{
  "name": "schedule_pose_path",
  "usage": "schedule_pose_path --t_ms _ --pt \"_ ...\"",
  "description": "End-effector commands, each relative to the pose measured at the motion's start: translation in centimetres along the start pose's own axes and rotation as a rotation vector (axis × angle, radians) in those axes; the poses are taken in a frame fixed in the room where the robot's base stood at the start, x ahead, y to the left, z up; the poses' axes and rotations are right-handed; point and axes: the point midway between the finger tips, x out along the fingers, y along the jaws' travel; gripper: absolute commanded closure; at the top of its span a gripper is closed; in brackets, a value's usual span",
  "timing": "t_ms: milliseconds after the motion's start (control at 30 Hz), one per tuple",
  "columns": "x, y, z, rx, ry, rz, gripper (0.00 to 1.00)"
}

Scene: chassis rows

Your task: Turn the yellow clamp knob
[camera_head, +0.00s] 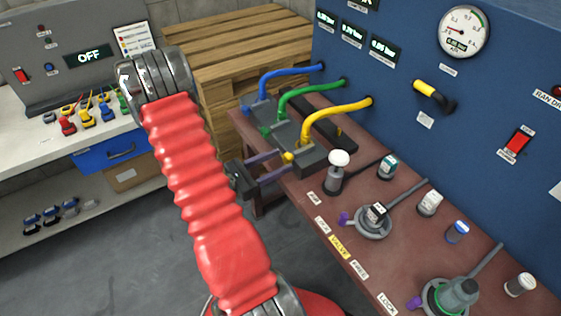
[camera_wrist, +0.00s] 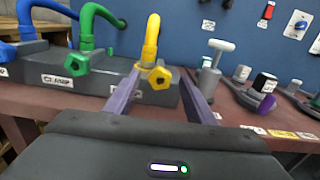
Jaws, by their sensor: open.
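The yellow clamp knob (camera_head: 288,157) sits on the front of a dark grey clamp block (camera_head: 316,158), at the end of a yellow hose (camera_head: 336,116). In the wrist view the yellow knob (camera_wrist: 160,77) is a lobed knob with a dark centre, below the bend of the yellow hose (camera_wrist: 152,35). My gripper (camera_head: 285,162) is open, with its purple fingers pointing at the block. In the wrist view one finger of my gripper (camera_wrist: 160,72) lies on each side of the knob. I cannot tell whether either finger touches it.
A green knob (camera_wrist: 76,65) and green hose stand to the left, with a blue hose (camera_head: 290,76) beyond. A white-topped T-handle (camera_head: 338,160) stands close on the right. Fixtures with levers (camera_head: 374,220) fill the bench further right. A blue panel (camera_head: 400,60) rises behind.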

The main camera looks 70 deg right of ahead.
Motion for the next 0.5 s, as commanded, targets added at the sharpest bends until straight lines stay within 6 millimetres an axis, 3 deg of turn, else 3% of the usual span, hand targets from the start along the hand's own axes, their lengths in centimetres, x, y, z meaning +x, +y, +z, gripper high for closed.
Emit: schedule_pose_path --t_ms 200,500 --pt "1.5 0.0 0.0 0.000 0.000 0.000 0.50" --pt "1.7 0.0 0.0 0.000 0.000 0.001 0.50"
